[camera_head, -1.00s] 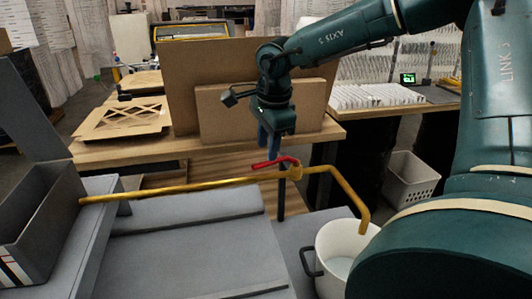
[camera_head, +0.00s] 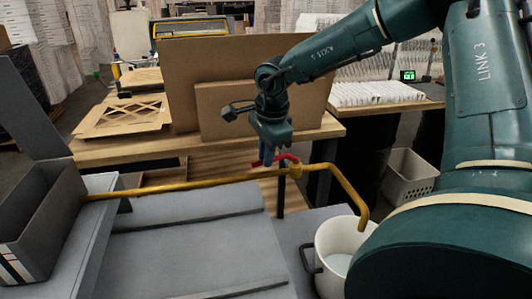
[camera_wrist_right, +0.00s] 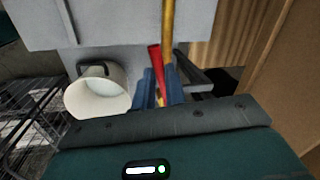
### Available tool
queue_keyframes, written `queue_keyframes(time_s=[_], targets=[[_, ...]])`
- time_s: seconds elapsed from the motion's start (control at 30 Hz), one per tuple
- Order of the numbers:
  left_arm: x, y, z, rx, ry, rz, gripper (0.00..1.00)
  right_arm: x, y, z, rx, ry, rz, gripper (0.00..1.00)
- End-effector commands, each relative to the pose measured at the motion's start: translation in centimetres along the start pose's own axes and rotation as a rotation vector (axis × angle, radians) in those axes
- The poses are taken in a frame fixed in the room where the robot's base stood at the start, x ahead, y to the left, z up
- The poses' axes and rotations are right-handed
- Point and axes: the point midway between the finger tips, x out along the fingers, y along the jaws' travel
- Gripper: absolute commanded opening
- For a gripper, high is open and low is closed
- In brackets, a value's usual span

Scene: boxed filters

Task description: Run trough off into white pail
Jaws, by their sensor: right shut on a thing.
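The grey trough (camera_head: 45,215) stands at the left edge in the head view. A yellow pipe (camera_head: 190,185) runs from it to a valve and bends down over the white pail (camera_head: 325,245). The pail's front right is hidden behind my arm; it also shows in the right wrist view (camera_wrist_right: 97,97). The valve's red handle (camera_head: 288,157) lies roughly along the pipe, and its end shows in the wrist view (camera_wrist_right: 155,58). My right gripper (camera_head: 266,161) is shut on the red handle, its blue fingers on either side. My left gripper is not in view.
A wooden workbench (camera_head: 115,152) with upright brown boards (camera_head: 262,112) stands behind the pipe. A grey slab (camera_head: 185,245) lies below the pipe. A light basket (camera_head: 408,178) stands on the floor at the right. My right arm fills much of the right side.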

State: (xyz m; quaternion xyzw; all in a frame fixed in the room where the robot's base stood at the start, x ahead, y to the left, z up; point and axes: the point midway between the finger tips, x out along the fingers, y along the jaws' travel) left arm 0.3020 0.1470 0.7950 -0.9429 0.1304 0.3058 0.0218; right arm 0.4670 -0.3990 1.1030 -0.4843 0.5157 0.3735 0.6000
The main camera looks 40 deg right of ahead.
Motion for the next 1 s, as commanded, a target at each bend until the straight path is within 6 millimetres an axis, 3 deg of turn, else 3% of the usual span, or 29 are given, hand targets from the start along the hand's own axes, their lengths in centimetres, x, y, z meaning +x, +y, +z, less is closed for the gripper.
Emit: queue_keyframes(time_s=[0.63, 1.0], targets=[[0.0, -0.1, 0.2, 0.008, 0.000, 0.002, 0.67, 0.0, 0.2, 0.0, -0.022, -0.007, 0.000, 0.00], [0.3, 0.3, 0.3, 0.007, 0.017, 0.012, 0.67, -0.3, 2.1, -0.3, -0.239, -0.056, -0.002, 0.00]])
